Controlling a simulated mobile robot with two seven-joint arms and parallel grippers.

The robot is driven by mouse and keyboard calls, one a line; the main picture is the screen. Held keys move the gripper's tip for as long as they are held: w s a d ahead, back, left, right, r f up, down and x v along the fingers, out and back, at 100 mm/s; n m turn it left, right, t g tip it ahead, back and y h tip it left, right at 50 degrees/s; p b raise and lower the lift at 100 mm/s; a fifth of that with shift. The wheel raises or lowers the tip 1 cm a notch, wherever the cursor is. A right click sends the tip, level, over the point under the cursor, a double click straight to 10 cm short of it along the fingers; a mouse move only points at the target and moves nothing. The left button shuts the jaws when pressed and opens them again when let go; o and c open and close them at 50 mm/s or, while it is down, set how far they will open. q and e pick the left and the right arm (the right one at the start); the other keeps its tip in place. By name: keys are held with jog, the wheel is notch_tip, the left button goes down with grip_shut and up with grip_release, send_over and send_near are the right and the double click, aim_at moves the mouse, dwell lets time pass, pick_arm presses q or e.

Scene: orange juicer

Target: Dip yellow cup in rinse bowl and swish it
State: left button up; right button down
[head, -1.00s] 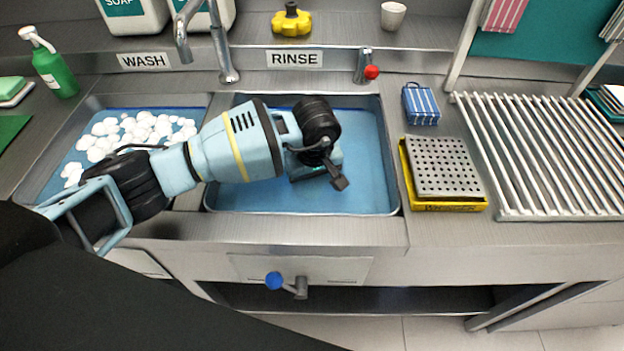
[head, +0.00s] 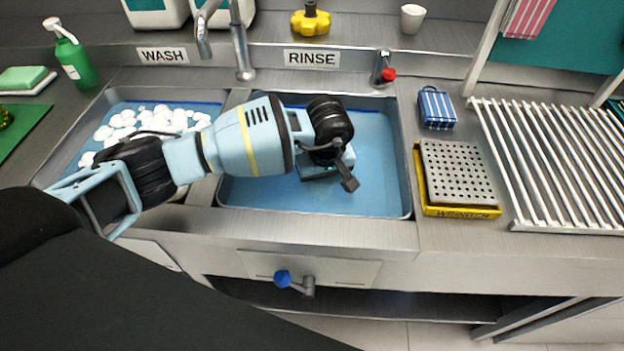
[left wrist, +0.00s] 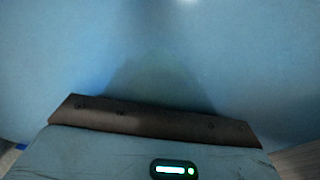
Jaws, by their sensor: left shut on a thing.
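The rinse basin (head: 385,185), with blue water or a blue floor, lies under the RINSE label (head: 312,58). My left gripper (head: 326,168) is low inside it, pointing down, with its fingertips hidden below its body. In the left wrist view, my gripper's dark edge (left wrist: 160,120) crosses the bottom, with blue all around and a faint, dim greenish patch (left wrist: 160,80) ahead. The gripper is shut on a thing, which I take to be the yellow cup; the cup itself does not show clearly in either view. My right gripper is out of view.
The foamy wash basin (head: 150,120) is on the left. A faucet (head: 240,45) and a red-tipped tap (head: 386,70) stand behind. A perforated block on a yellow tray (head: 460,212), a blue striped box (head: 437,108) and a drying rack (head: 560,165) are right.

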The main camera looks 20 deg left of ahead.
pick_arm(q)
jog(key=shift+w+d, duration=0.1)
jog(key=shift+d, duration=0.4)
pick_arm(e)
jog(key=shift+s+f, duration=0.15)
